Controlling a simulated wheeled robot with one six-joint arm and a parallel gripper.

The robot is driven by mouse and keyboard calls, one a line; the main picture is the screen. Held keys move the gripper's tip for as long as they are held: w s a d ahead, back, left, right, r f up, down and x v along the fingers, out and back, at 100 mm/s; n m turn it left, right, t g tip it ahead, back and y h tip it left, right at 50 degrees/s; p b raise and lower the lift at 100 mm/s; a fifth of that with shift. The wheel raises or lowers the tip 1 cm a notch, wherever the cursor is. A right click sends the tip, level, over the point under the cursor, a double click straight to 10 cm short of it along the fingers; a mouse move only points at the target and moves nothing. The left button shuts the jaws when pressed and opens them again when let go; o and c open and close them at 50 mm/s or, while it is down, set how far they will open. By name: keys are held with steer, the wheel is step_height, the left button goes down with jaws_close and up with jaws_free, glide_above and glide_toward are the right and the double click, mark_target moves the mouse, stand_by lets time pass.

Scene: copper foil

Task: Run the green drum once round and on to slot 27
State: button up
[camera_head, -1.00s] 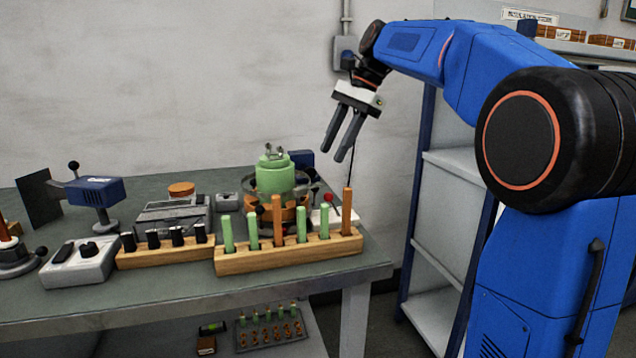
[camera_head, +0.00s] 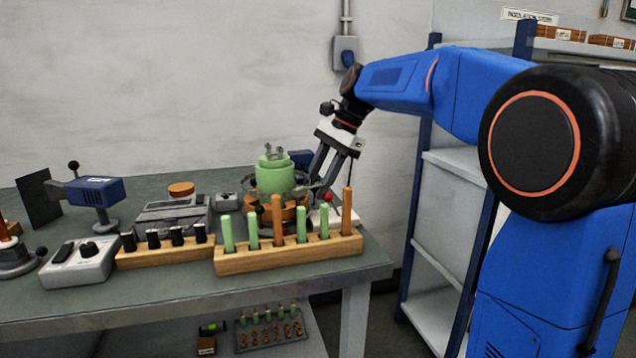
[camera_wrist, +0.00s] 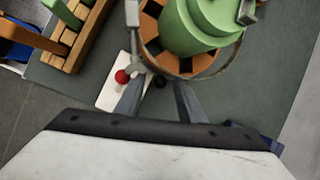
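The green drum (camera_head: 275,177) stands upright on an orange-brown segmented base (camera_head: 290,214) at the back right of the bench. A grey ring surrounds it, and in the wrist view the drum (camera_wrist: 205,25) shows from above with the orange segments (camera_wrist: 178,62) round it. My gripper (camera_head: 321,190) reaches down at the drum's right side, its fingers apart with nothing between them. Slot numbers cannot be read.
A wooden rack (camera_head: 290,256) with several green and orange sticks stands in front of the drum. A red-knobbed lever on a white plate (camera_wrist: 113,90) is close to my fingers. A grey control box (camera_head: 80,262) and a blue device (camera_head: 95,190) stand left.

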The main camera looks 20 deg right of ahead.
jaws_close()
steer(key=shift+s+m+t, duration=0.3)
steer(key=shift+s+m, duration=0.4)
steer(key=shift+m, duration=0.1)
jaws_free()
